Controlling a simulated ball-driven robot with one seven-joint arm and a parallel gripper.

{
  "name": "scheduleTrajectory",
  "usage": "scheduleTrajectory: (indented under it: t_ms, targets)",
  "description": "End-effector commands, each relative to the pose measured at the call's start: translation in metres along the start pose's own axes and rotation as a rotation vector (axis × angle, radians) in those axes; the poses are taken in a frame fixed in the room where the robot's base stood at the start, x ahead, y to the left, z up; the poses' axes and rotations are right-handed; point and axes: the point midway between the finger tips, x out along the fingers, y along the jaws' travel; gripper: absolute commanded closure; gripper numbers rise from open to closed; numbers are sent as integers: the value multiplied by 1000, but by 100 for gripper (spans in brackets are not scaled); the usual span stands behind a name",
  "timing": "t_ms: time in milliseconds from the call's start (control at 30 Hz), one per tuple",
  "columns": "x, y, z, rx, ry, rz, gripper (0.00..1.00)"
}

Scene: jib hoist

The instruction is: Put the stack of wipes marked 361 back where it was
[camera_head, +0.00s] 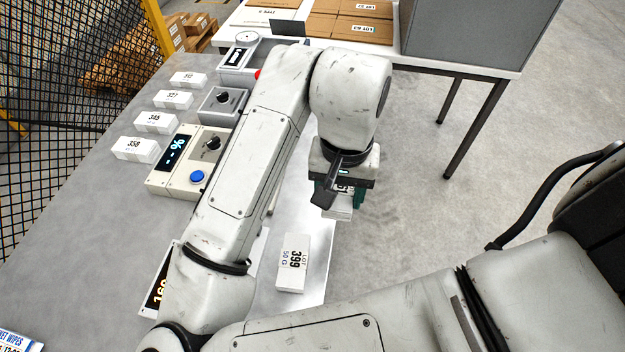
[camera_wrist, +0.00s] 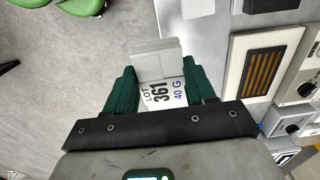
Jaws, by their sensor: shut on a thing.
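The stack of wipes marked 361 (camera_wrist: 163,95) is held between the green fingers of my gripper (camera_wrist: 160,78) in the wrist view. Its label reads LOT 361, 40 G. In the head view my gripper (camera_head: 340,193) hangs at the right edge of the bench, and the lower end of the white stack (camera_head: 340,212) shows beneath it. Much of the stack is hidden there by the gripper.
White stacks marked 312 (camera_head: 188,78), 327 (camera_head: 173,99), 345 (camera_head: 156,122) and 358 (camera_head: 135,148) stand in a row at the left. A stack marked 399 (camera_head: 292,263) lies on a bright metal surface. A control box (camera_head: 188,160) with a blue button stands mid-bench.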

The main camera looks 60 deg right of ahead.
Motion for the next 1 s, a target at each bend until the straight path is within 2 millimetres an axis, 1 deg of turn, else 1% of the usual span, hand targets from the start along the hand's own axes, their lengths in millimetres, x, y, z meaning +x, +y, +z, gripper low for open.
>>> scheduleTrajectory:
  t_ms: [33,233,300,400,500,767,1000]
  targets:
    - [5,-7,-10,-3,-1,4,82]
    - [25,-34,-46,-2,-1,6,82]
    - [41,-40,-54,-3,1,7,82]
    - [58,-48,-65,-2,1,5,82]
    - [69,-55,-72,-2,-1,3,82]
    - [82,-63,-82,0,0,1,82]
    - [112,-64,-82,-1,-2,1,82]
